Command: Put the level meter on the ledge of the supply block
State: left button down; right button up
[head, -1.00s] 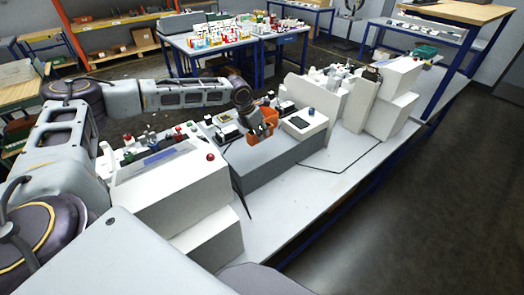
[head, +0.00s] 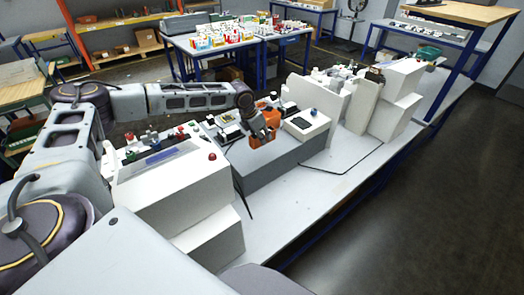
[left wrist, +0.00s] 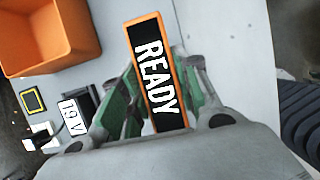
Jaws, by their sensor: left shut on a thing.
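My left gripper (head: 262,134) is shut on the level meter, an orange-framed bar with a black face reading READY. The level meter (left wrist: 157,75) is between the green fingertips in the left wrist view. In the head view its orange body (head: 262,139) shows just below the fingers, over the front top edge of the long grey block (head: 262,168). I take this block for the supply block, but cannot be sure. A 19 V display (left wrist: 73,108) shows beside the gripper in the left wrist view. Whether the meter touches any surface cannot be told. My right gripper is not in view.
An orange bin (left wrist: 45,35) stands close behind the gripper. A white box with a dark screen (head: 306,125) is to its right. A white console with a red knob (head: 172,180) is to its left. The bench top (head: 300,205) in front is mostly clear.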

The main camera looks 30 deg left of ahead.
pick_arm(q)
jog(key=shift+f, duration=2.05)
jog(key=shift+f, duration=0.1)
jog(key=shift+f+p, duration=0.4)
jog(key=shift+f, duration=1.4)
jog(key=shift+f, duration=0.15)
jog(key=c, duration=1.1)
grip_release()
jog(key=shift+o, duration=0.2)
